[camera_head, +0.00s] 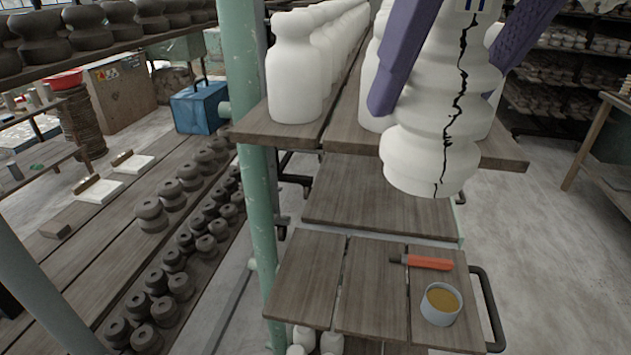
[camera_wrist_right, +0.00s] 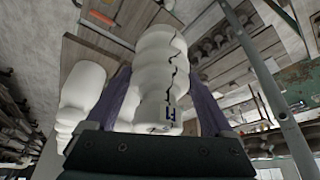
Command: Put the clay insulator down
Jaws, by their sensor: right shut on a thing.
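A white ribbed clay insulator (camera_head: 437,110) with a jagged black crack down its side hangs in the upper right of the head view. My right gripper (camera_head: 435,75) has its two purple fingers on either side of it and is shut on it. The insulator appears upright, in front of the shelf of white pieces; whether its base touches anything is hard to tell, but it looks held clear. In the right wrist view the insulator (camera_wrist_right: 160,75) sits between the purple fingers (camera_wrist_right: 165,110), with its crack and a small blue mark showing. My left gripper is not in view.
Several white insulators (camera_head: 293,75) stand in rows on a wooden shelf (camera_head: 345,125). Below is a slatted wooden cart top (camera_head: 308,275) with an orange-handled tool (camera_head: 428,262) and a tin (camera_head: 441,304) at its right; its left part is clear. A green post (camera_head: 258,190) stands left. Dark clay pieces (camera_head: 160,280) fill the left racks.

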